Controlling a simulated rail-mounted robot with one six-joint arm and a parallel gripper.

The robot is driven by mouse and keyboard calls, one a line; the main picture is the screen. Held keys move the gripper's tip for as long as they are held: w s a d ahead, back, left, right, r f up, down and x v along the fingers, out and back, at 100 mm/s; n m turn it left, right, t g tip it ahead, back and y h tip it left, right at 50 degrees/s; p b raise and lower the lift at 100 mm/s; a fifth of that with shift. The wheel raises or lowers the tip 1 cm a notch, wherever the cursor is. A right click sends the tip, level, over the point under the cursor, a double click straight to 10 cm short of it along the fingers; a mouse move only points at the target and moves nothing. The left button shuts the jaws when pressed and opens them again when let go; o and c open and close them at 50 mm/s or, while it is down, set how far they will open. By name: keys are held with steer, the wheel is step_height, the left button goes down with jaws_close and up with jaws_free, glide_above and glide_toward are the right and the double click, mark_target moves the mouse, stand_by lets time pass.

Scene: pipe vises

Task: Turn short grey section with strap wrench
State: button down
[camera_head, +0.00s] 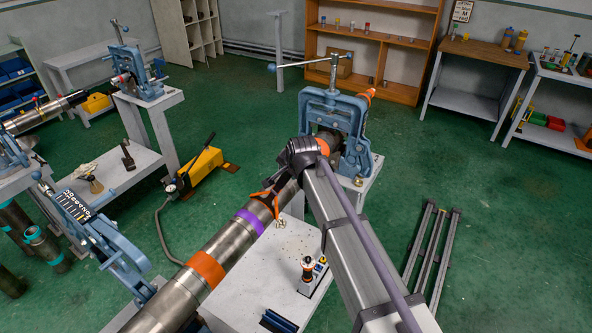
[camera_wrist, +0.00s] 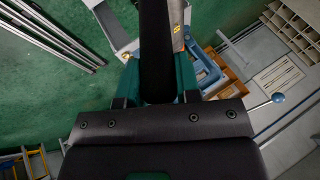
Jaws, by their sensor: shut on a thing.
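A long grey steel pipe (camera_head: 226,245) with orange and purple bands runs from the lower left up to a blue pipe vise (camera_head: 334,115). An orange band and a short grey stretch of pipe show just in front of this vise. My gripper (camera_wrist: 158,82) has teal fingers on both sides of a long dark bar (camera_wrist: 155,40), which looks like the strap wrench handle, and is shut on it. In the head view my arm ends over the pipe near the vise and hides the fingers. The strap itself cannot be made out.
An orange clamp-like piece (camera_head: 268,198) sits at the pipe beside the purple band. A white table (camera_head: 262,285) under the pipe carries small tools. More blue vises stand at the left. A yellow pump (camera_head: 200,165) and metal rails (camera_head: 432,255) lie on the otherwise open green floor.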

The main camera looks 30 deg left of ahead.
steer(key=shift+a+r+h+p, duration=0.15)
steer(key=shift+a+r+p, duration=0.1)
steer(key=shift+a, duration=0.2)
steer(key=shift+a+r+h+p, duration=0.15)
steer(key=shift+a+p, duration=0.1)
steer(key=shift+a, duration=0.2)
steer(key=shift+h, duration=0.9)
steer(key=a, duration=0.1)
steer(key=a+r+p, duration=0.1)
steer(key=a+p, duration=0.1)
steer(key=a, duration=0.1)
steer(key=shift+w+a+r, duration=0.1)
steer(key=shift+w+r, duration=0.1)
steer(key=shift+r, duration=0.05)
steer(key=shift+n+g+h, duration=0.3)
steer(key=shift+n+h, duration=0.1)
steer(key=shift+h, duration=0.4)
steer(key=a, duration=0.2)
steer(key=a+r+p, duration=0.1)
steer(key=a, duration=0.1)
steer(key=shift+w+a+p, duration=0.2)
steer(key=shift+a+p, duration=0.05)
steer(key=shift+p, duration=0.05)
steer(key=shift+d+f, duration=0.1)
